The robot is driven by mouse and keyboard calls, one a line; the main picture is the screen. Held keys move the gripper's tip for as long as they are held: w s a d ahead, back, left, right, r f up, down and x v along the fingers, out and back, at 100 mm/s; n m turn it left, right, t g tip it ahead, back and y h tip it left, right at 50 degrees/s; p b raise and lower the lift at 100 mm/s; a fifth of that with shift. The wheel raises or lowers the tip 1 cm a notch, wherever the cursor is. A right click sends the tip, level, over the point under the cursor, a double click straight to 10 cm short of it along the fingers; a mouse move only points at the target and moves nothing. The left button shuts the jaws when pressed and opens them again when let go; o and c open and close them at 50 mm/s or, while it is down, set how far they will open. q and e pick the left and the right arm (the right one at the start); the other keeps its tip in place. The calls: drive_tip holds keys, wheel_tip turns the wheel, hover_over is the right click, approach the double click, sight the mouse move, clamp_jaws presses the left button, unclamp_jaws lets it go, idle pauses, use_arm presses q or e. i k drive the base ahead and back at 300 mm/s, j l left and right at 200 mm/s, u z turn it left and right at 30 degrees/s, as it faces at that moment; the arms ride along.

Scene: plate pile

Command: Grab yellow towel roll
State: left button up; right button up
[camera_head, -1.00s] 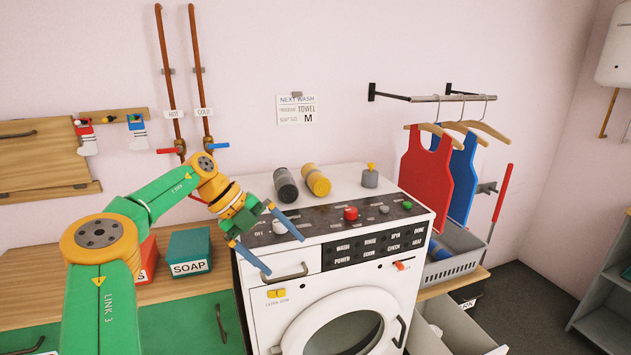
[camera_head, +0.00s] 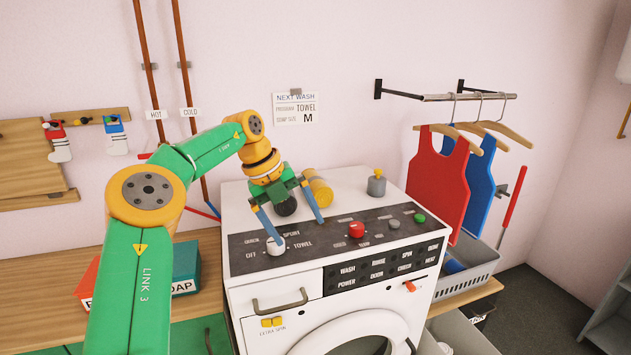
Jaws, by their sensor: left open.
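The yellow towel roll (camera_head: 319,187) lies on top of the white washing machine (camera_head: 349,182), toward its back left. I see nothing held between the fingers. My right gripper is not in view.
The control panel has a white dial (camera_head: 276,246) and a red knob (camera_head: 356,229). A grey bottle with a yellow top (camera_head: 376,184) stands right of the rolls. Red and blue vests hang at the right. The SOAP box (camera_head: 187,265) is at left, behind my arm.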

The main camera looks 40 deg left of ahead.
sight(323, 195)
drive_tip(key=i+j, duration=0.25)
drive_tip(key=j, duration=0.15)
drive_tip(key=i+j, duration=0.55)
drive_tip(key=j, duration=0.25)
